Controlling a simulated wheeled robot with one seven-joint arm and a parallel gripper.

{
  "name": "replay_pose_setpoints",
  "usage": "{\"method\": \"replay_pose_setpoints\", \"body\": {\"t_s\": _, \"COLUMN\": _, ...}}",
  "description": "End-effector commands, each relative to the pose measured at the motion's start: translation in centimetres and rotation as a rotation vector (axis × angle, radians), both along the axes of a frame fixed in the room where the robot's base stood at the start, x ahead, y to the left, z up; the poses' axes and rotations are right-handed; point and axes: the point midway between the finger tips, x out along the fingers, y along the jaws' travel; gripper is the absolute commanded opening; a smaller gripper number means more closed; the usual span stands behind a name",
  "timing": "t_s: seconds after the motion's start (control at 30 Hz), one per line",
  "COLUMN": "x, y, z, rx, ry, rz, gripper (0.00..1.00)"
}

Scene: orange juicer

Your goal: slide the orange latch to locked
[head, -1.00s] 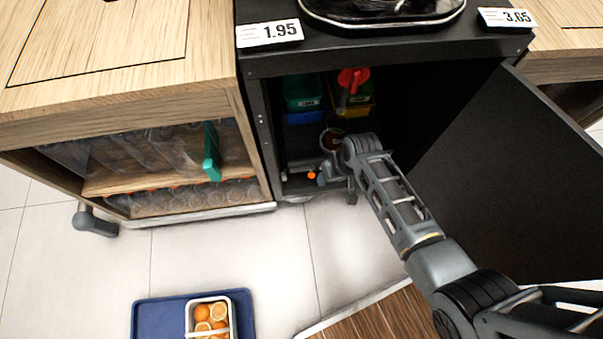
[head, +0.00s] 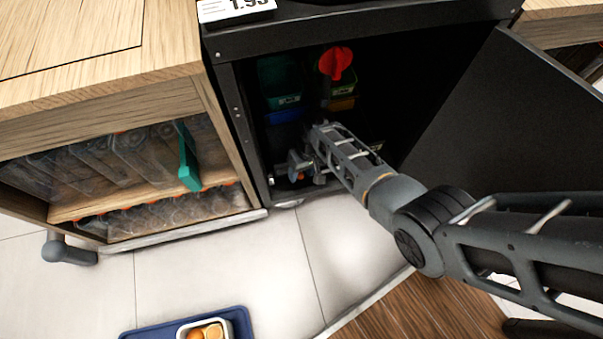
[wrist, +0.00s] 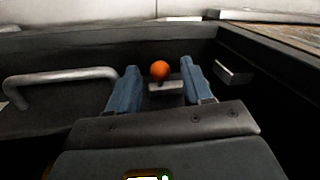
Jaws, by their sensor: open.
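The orange latch shows in the wrist view as a round orange knob (wrist: 160,70) on a small grey metal piece, low inside the dark cabinet. My gripper (wrist: 157,80) is open, with its two blue-grey fingers on either side of the knob in that picture. I cannot tell whether a finger touches it. A small metal bracket (wrist: 234,73) sits to the right of the fingers. In the head view my gripper (head: 296,170) is low at the front left of the cabinet opening, and only a trace of orange shows near it.
The open black door (head: 510,150) stands to the right of my arm. A red handle (head: 336,64) and coloured bins (head: 282,84) are inside the cabinet. A metal bar handle (wrist: 62,80) is left of my fingers. A blue tray (head: 150,330) with oranges is on the floor.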

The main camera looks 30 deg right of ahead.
Motion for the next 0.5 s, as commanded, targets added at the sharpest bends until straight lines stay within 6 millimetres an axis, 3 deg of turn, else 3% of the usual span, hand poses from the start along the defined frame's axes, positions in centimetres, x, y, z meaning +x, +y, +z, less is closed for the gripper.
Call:
{"method": "replay_pose_setpoints", "body": {"t_s": 0.33, "x": 0.03, "y": 0.08, "z": -0.36, "rx": 0.000, "ry": -0.001, "rz": 0.000, "gripper": 0.49}}
{"method": "replay_pose_setpoints", "body": {"t_s": 0.5, "x": 0.03, "y": 0.08, "z": -0.35, "rx": 0.000, "ry": -0.001, "rz": 0.000, "gripper": 0.33}}
